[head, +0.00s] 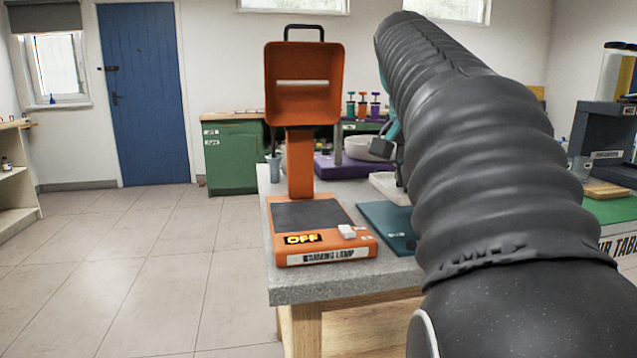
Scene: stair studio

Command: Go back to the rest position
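My arm, in a black ribbed sleeve, rises from the lower right of the head view and reaches forward over the grey table (300,290). My gripper (388,150) is mostly hidden behind the arm. Only small dark grey and teal parts, which seem to belong to the arm's end, show at the sleeve's left edge. I cannot see both fingertips, or whether it holds anything.
A teal mat (385,222), white tray (388,190) and purple tray (340,168) lie near the arm. A green cabinet (232,158) stands behind. The floor left is clear.

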